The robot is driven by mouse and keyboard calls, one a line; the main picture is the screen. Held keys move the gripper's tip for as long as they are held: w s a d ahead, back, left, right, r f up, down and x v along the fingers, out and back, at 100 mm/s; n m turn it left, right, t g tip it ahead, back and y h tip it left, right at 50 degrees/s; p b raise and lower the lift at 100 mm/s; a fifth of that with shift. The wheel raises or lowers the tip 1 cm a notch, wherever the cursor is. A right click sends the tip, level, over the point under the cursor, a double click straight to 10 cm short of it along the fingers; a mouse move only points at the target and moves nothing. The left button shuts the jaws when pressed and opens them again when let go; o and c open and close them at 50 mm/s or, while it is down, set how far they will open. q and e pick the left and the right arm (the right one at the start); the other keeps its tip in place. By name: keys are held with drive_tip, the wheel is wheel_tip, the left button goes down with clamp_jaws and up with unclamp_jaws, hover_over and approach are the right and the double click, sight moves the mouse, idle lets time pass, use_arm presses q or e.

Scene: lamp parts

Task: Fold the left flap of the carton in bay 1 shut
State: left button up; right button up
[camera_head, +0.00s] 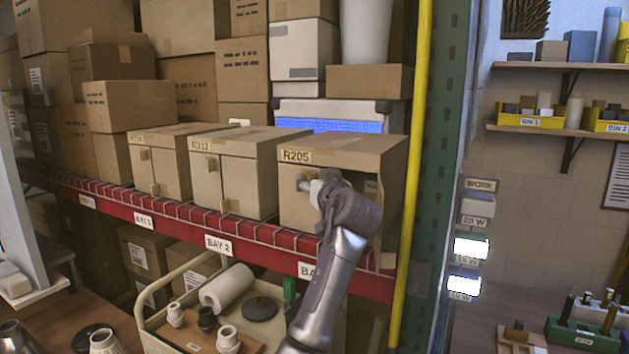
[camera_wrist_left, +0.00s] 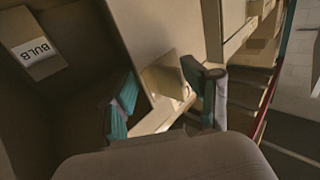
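The bay 1 carton (camera_head: 347,152), marked R205, is the rightmost of three cartons on the red shelf. Its front is dark and open at the right. Its tan left flap (camera_head: 295,212) shows behind and left of my left gripper (camera_head: 311,184); its exact angle is unclear. In the left wrist view, my left gripper (camera_wrist_left: 160,76) has its teal-padded fingers apart, with the flap (camera_wrist_left: 165,35) and a small beige tab (camera_wrist_left: 163,85) showing between them. Contact is unclear. A box labelled BULB (camera_wrist_left: 38,50) shows in the dark interior. My right gripper is not in view.
Two cartons with shut fronts, R312 (camera_head: 236,160) and another (camera_head: 160,150), stand to the left. A yellow post (camera_head: 412,150) and green upright (camera_head: 446,170) stand close at the right. Below is a cart (camera_head: 142,318) with lamp parts and a white roll (camera_head: 228,288).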

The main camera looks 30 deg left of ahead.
use_arm(q)
drive_tip(key=shift+s+r, duration=0.1)
drive_tip(key=v, duration=1.2)
